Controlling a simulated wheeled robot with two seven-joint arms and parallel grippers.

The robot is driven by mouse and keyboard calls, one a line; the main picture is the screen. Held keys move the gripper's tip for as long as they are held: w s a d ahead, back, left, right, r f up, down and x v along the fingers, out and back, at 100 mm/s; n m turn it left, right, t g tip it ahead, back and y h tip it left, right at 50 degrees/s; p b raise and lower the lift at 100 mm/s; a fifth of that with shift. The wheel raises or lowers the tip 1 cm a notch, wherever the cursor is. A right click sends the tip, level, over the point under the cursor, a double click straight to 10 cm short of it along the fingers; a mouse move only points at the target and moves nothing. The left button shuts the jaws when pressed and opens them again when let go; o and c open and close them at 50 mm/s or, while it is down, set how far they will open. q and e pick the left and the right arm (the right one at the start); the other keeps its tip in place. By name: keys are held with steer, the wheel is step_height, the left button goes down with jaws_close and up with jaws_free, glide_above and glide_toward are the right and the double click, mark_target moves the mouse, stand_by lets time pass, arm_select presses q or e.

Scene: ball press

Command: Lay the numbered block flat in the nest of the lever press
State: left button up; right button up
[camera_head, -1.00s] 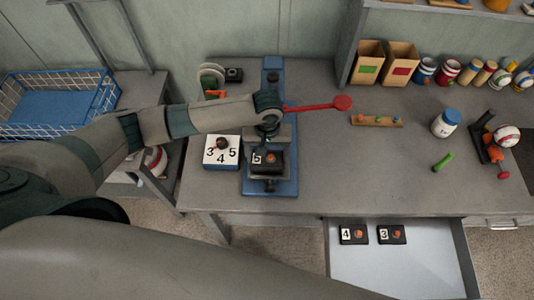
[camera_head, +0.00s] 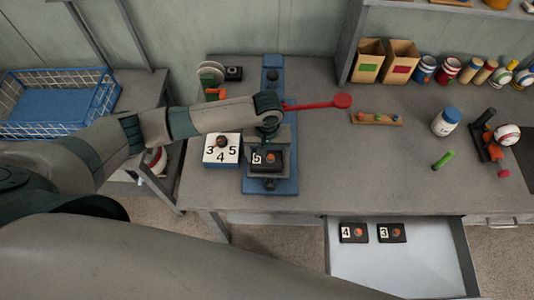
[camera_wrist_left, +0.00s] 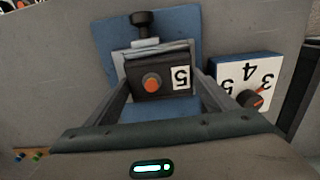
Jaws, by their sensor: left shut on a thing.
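The lever press (camera_head: 284,183) has a blue base on the workbench and a red lever (camera_head: 318,104) reaching out to the right. A black block numbered 5 (camera_head: 262,163) with an orange dot is at the press nest. In the left wrist view the block (camera_wrist_left: 168,82) lies between the fingers of my left gripper (camera_wrist_left: 160,88), flat side towards the camera, over the grey nest plate (camera_wrist_left: 120,62). The left gripper is shut on it; in the head view it (camera_head: 268,148) comes from above. Whether the block rests fully on the nest floor cannot be told. My right gripper is not in view.
A white dial box marked 3, 4, 5 (camera_head: 221,162) stands left of the press. An open drawer (camera_head: 390,262) holds blocks 4 (camera_head: 353,233) and 3 (camera_head: 391,233). A peg strip (camera_head: 377,119), a white jar (camera_head: 446,122) and a green piece (camera_head: 443,160) are to the right.

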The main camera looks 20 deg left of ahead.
mark_target(267, 158)
arm_select(q)
steer(key=shift+f, duration=0.2)
steer(key=o, duration=1.2)
steer(key=shift+r, duration=0.1)
step_height(267, 158, up, 17)
steer(key=b, duration=0.4)
steer(key=shift+r, duration=0.15)
